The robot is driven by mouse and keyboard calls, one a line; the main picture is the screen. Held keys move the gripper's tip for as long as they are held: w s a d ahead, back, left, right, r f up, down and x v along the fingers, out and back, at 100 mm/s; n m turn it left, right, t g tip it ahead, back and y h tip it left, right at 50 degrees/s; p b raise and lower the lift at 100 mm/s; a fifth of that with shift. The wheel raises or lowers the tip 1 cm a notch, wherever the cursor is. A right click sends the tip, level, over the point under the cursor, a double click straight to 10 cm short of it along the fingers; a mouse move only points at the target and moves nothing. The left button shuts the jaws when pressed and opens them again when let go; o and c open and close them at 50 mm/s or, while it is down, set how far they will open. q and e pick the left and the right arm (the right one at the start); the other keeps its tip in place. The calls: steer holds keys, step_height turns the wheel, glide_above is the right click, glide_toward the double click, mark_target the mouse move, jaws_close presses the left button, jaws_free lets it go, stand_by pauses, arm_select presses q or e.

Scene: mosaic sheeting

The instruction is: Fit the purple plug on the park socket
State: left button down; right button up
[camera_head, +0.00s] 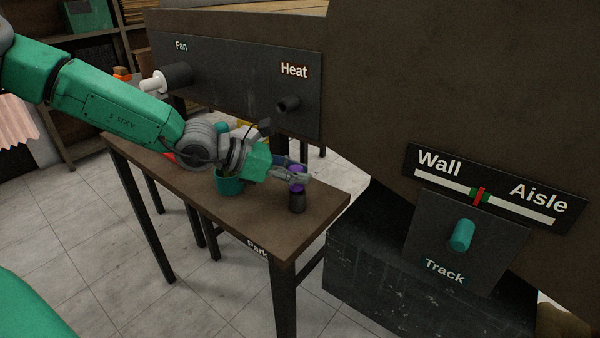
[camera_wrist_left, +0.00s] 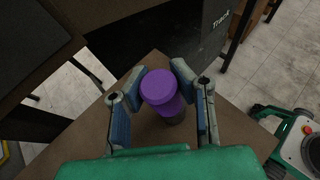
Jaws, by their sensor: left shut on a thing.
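My left gripper (camera_head: 296,175) is shut on the purple plug (camera_head: 297,184), near the free corner of the table. The plug also shows in the left wrist view (camera_wrist_left: 160,90), between the two blue-padded fingers. The dark park socket (camera_head: 297,203) stands upright on the table by the "Park" label (camera_head: 257,248). The plug is right above the socket, in line with it. I cannot tell whether it is fully seated. In the left wrist view, the plug hides most of the socket. My right gripper is not in view.
A teal cup (camera_head: 230,184) stands on the brown table (camera_head: 325,199) behind the gripper. The Fan and Heat panel (camera_head: 225,80) rises behind, with a white plug (camera_head: 153,84) on Fan and a bare Heat socket (camera_head: 288,104). A teal plug (camera_head: 462,235) sits at Track on the right.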

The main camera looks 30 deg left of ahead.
arm_select(q)
steer(key=shift+a+f+b, duration=0.1)
steer(key=shift+f+b, duration=0.25)
steer(key=shift+f, duration=0.2)
steer(key=c, duration=1.4)
jaws_free()
steer(key=shift+r, duration=0.1)
steer(key=shift+o, duration=0.5)
steer(key=shift+a, duration=0.1)
steer(key=shift+s+a+r, duration=0.4)
steer(key=shift+s+r, duration=0.05)
steer(key=v, duration=1)
steer(key=shift+s+a, duration=0.15)
steer(key=shift+a, duration=0.15)
